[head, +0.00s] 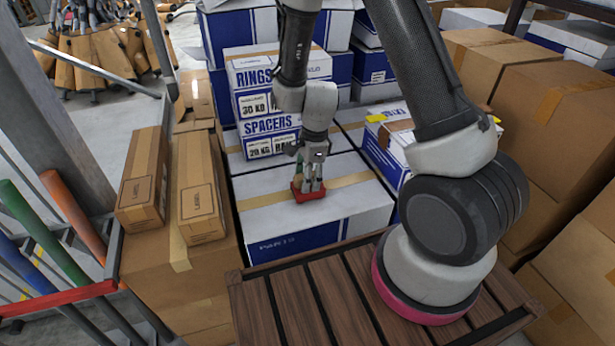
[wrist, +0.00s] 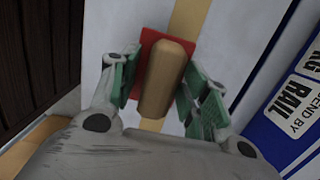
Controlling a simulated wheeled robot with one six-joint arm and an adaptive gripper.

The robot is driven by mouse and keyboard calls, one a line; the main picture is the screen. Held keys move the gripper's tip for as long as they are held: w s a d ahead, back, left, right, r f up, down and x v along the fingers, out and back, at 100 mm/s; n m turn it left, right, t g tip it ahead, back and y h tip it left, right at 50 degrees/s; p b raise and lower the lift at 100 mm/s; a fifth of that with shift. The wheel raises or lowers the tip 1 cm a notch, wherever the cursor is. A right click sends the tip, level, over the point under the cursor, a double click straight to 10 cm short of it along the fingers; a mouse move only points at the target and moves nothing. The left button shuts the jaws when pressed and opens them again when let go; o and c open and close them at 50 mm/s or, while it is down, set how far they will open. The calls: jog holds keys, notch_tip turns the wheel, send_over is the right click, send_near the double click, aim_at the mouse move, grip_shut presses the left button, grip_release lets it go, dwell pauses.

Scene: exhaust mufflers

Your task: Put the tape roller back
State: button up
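The tape roller has a red body (head: 308,194) and a wooden handle (wrist: 165,80). It rests on a white and blue box (head: 330,215), over the tan tape strip on the box's top. My gripper (head: 311,184) is directly above it, pointing down. In the wrist view, the green-padded fingers of my gripper (wrist: 161,82) stand on both sides of the handle. A narrow gap shows on the left of the handle; the right finger is very close to it. Part of the red body is hidden behind the handle and fingers.
Stacked boxes marked RINGS and SPACERS (head: 270,95) stand behind. Brown cartons (head: 200,200) lie left, and tall cartons (head: 550,120) stand right. A slatted wooden surface (head: 300,305) is in front. A rack with coloured tubes (head: 45,235) is at the far left.

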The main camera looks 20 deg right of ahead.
jog(key=s+d+r+n+t, duration=0.1)
jog(key=d+r+n, duration=0.1)
jog(key=r, duration=0.8)
jog(key=s+d+r+n, duration=0.1)
jog(key=d+r+n, duration=0.15)
jog(key=r, duration=0.75)
jog(key=s+d+r+n+t, duration=0.1)
jog(key=s+d+r+n, duration=0.4)
jog(key=s+r+n, duration=0.1)
jog(key=s+d+r+n+t+h, duration=0.1)
jog(key=s+d+r+n, duration=0.4)
jog(key=s, duration=0.6)
notch_tip(320, 180, up, 3)
jog(key=shift+d+r+n+t, duration=0.2)
jog(key=shift+n+t, duration=0.4)
jog(key=shift+n, duration=0.65)
